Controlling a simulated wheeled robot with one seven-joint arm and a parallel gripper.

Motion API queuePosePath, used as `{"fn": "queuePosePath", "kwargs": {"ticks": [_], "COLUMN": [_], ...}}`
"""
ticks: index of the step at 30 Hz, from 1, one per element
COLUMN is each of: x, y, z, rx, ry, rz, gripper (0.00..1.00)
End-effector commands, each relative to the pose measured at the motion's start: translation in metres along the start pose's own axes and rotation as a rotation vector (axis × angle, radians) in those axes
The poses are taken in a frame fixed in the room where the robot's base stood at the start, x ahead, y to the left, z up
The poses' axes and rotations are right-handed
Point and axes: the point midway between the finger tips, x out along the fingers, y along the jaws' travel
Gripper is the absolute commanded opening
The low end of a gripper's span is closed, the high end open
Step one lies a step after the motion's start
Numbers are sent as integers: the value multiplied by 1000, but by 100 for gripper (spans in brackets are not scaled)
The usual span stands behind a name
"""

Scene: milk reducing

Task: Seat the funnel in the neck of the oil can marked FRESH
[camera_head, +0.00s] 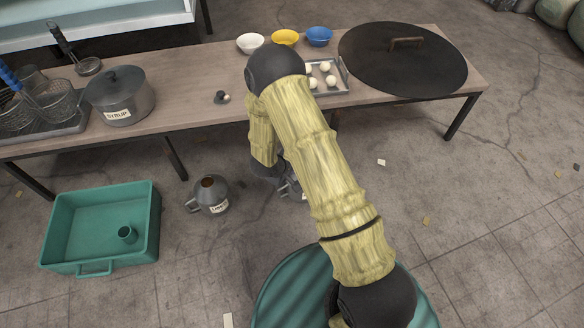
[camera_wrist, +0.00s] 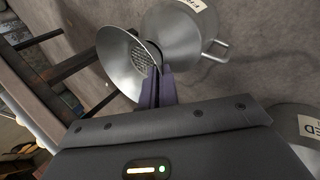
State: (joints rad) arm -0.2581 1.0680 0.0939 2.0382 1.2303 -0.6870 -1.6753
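The metal funnel (camera_wrist: 116,58), with a mesh strainer inside, fills the upper left of the wrist view, its wide mouth turned towards the camera. My gripper (camera_wrist: 157,88) has its dark fingers close together at the funnel's right rim, apparently shut on it. A grey metal can (camera_wrist: 180,32) with a handle and a label beginning with F lies just behind the funnel. The funnel overlaps its neck, so I cannot tell whether the spout is in it. In the head view my arm hides the funnel and most of my gripper (camera_head: 290,188).
A second can (camera_head: 210,195) stands on the floor to the left; its label ends in ED in the wrist view (camera_wrist: 309,135). A green crate (camera_head: 75,225) stands further left. The table (camera_head: 190,100) behind holds a syrup pot (camera_head: 120,98), bowls and a tray.

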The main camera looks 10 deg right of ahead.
Motion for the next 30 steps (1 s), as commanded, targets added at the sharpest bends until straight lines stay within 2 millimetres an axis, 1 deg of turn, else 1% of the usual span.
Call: {"fn": "queuePosePath", "kwargs": {"ticks": [5,6,8,9,17,20,23,26,30], "x": [2,2,2,2,2,-1,-9,-22,-44], "y": [-1,-1,-1,-1,-1,-1,0,2,2], "z": [0,0,0,0,0,0,0,0,-1], "rx": [0,1,1,1,1,1,1,0,-2], "ry": [0,1,0,0,0,0,1,1,2], "rz": [1,1,1,1,0,0,0,1,1], "gripper": [0,8,20,28,28,28,28,28,28]}}
